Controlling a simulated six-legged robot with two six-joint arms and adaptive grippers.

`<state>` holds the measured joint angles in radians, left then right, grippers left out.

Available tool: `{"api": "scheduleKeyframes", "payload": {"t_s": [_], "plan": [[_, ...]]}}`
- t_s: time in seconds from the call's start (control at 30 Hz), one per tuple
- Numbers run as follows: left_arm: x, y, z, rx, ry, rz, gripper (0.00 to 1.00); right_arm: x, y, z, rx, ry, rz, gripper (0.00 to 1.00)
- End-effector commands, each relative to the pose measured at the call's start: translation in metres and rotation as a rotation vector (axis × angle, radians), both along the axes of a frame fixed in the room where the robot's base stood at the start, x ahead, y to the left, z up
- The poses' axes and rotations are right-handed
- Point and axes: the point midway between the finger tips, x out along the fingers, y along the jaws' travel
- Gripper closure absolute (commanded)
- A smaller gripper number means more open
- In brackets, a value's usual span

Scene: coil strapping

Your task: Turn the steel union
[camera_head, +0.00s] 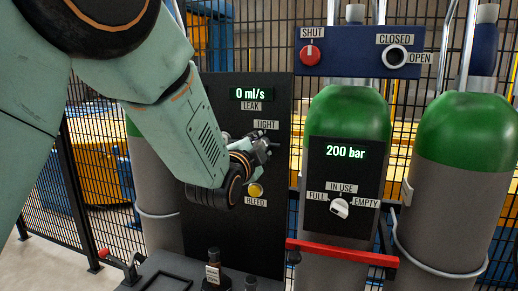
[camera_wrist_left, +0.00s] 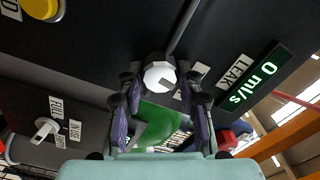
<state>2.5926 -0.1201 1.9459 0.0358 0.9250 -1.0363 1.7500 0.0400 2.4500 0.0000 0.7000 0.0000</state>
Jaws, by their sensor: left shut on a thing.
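My left gripper (camera_head: 264,146) reaches from the left to the black panel (camera_head: 282,90), just below the TIGHT label (camera_head: 266,125). In the left wrist view its two dark fingers (camera_wrist_left: 160,95) stand on either side of a pale, round-ended steel union (camera_wrist_left: 159,75) and are shut on it. In the head view the union is hidden or too small to tell apart from the fingers. A thin grey pipe runs from the union in the left wrist view. The LEAK display (camera_head: 251,94) reads 0 ml/s. My right gripper is not in view.
A yellow BLEED button (camera_head: 256,190) sits just below my gripper. Green-topped cylinders (camera_head: 455,130) stand at right; a gauge panel (camera_head: 345,175) reads 200 bar. A red bar (camera_head: 342,253) crosses low in front. Above are a red knob (camera_head: 311,52) and a round dark-centred knob (camera_head: 396,56).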

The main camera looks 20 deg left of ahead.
Motion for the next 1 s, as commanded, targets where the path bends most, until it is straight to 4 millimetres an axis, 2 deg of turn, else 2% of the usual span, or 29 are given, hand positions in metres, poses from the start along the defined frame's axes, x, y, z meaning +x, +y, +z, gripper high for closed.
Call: {"api": "scheduleKeyframes", "payload": {"t_s": [0.33, 0.37, 0.6, 1.0], "plan": [[0.0001, -0.0001, 0.0005, 0.001, 0.000, -0.001, 0.96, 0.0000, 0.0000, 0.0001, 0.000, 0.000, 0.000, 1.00], [0.0001, -0.0001, 0.0005, 0.001, 0.000, 0.000, 0.62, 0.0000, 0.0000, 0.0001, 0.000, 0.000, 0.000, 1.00], [0.0000, -0.0001, 0.0003, 0.001, 0.000, 0.000, 0.42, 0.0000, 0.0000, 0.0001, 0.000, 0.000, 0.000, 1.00], [-0.0055, 0.0001, 0.0002, 0.000, 0.001, 0.000, 0.42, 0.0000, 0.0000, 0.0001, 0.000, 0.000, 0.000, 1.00]]}}
